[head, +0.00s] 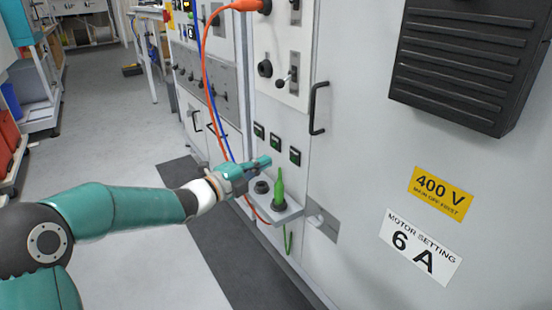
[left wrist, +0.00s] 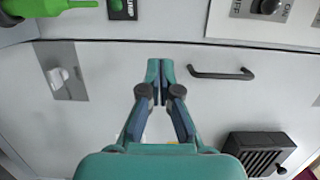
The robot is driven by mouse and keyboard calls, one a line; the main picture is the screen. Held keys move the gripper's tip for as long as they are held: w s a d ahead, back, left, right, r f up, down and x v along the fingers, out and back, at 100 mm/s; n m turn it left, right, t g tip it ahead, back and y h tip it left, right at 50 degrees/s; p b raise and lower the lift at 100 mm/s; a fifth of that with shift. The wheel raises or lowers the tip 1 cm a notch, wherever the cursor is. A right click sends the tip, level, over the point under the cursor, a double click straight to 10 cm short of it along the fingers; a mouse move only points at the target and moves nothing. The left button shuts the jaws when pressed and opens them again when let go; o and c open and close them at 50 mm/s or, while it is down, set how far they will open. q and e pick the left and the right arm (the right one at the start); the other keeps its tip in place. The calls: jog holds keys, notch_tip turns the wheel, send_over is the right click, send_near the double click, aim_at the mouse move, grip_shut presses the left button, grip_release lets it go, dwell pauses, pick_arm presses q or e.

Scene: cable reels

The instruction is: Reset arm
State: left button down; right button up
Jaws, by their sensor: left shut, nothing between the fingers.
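My left arm (head: 120,208) comes in from the left in the head view and reaches toward the grey cabinet. My left gripper (head: 265,162) is shut and empty, in front of the cabinet face just above a small shelf. In the left wrist view the fingertips (left wrist: 160,68) meet with nothing between them. A green plug (head: 279,190) stands upright on the shelf beside the gripper, apart from it as far as I can tell. The green plug also shows at the top left of the left wrist view (left wrist: 45,7). My right gripper is not in view.
The small shelf (head: 290,214) juts from the cabinet, with a black socket (head: 261,187) on it. An orange cable (head: 205,75) and a blue cable (head: 213,108) hang left of the gripper. A black handle (head: 316,108) sticks out above. The floor (head: 110,125) at left is clear.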

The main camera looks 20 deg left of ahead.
pick_arm(q)
jog(key=a+v, duration=0.1)
jog(key=v, duration=0.5)
jog(key=s+d+f+n+g, duration=0.25)
jog(key=d+f, duration=0.25)
jog(key=f, duration=0.5)
jog(key=s+d+f+n+g+y, duration=0.15)
jog(key=d+f+n, duration=0.3)
jog(key=f, duration=0.55)
jog(key=s+d+f+n+g+h, duration=0.1)
jog(key=s+d+f+n+g, duration=0.15)
jog(key=d+f, duration=0.55)
jog(key=s+f+n+g+y, duration=0.2)
jog(key=s+f+n+g, duration=0.3)
jog(key=s+f+n, duration=0.5)
jog(key=s+f+n+g+y, duration=0.1)
jog(key=s+f+n+g, duration=0.45)
jog(key=s, duration=0.75)
notch_tip(320, 180, up, 35)
jog(key=t+p, duration=0.1)
jog(key=p, duration=3.4)
jog(key=shift+a+f+p, duration=0.2)
jog(key=shift+a+p, duration=0.1)
jog(key=shift+a, duration=0.15)
jog(key=shift+w, duration=0.1)
